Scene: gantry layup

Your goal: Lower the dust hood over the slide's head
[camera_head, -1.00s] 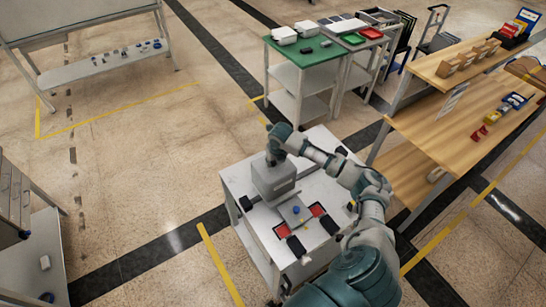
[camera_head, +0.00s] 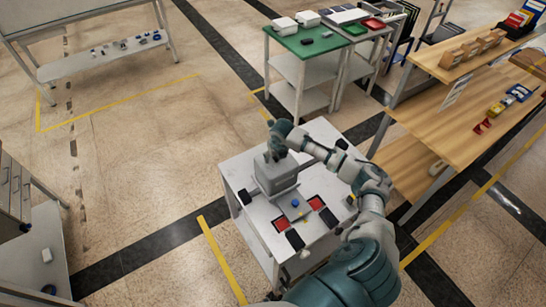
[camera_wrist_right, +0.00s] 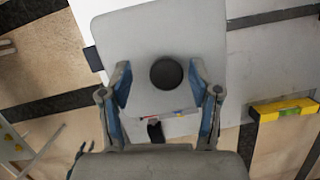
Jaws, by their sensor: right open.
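The dust hood (camera_head: 276,180) is a grey box with sloped upper sides over the back part of the white table (camera_head: 234,174). The slide (camera_head: 290,204), a grey plate with a blue knob, shows in front of it. The slide's head is not visible, and I cannot tell whether the hood's lower rim touches anything. My right gripper (camera_head: 276,155) is over the hood's top. In the right wrist view, its open fingers (camera_wrist_right: 165,108) lie on either side of the hood's dark round knob (camera_wrist_right: 166,74), apart from it. My left gripper is not in view.
Red pads (camera_head: 281,222) and black blocks (camera_head: 295,240) lie on the table near the slide. A green-topped cart (camera_head: 298,43) stands behind, and wooden shelving (camera_head: 440,110) stands to the right. A yellow bar (camera_wrist_right: 284,108) shows in the right wrist view.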

